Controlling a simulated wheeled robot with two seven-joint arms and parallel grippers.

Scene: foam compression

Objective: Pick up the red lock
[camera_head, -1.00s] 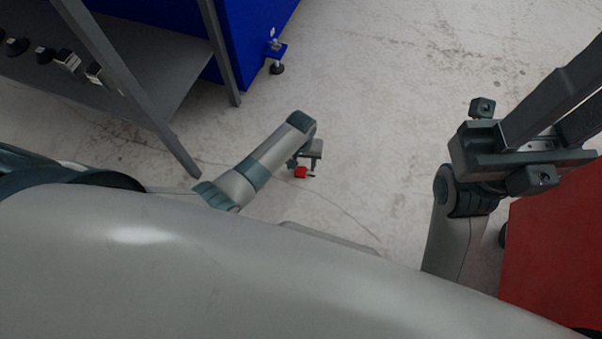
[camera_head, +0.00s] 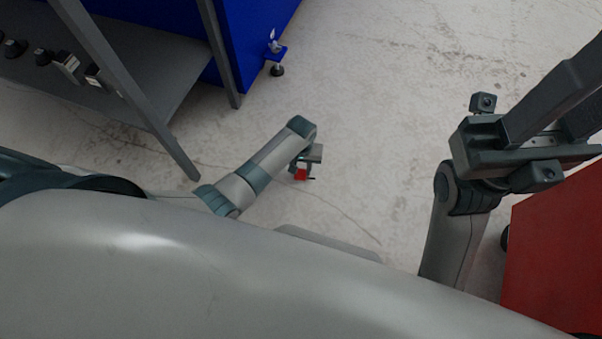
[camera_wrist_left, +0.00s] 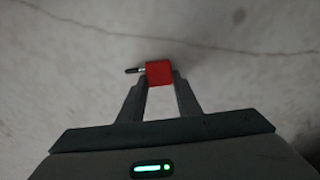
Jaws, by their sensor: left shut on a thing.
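The red lock (camera_wrist_left: 159,73) is a small red block between the fingertips of my left gripper (camera_wrist_left: 160,80) in the left wrist view. Both fingers press on its sides. A short, dark-tipped metal rod sticks out to its left. In the head view the lock (camera_head: 301,174) shows as a small red patch at the end of my left arm, below the gripper (camera_head: 305,166). The pale floor lies behind it; its height above the floor is hard to tell.
A grey shelf unit (camera_head: 150,85) with several small dark and pale items stands at the upper left. A blue cabinet (camera_head: 245,35) with a levelling foot (camera_head: 277,70) is beside it. A red surface (camera_head: 560,250) is at the lower right. The floor (camera_head: 380,120) between is clear.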

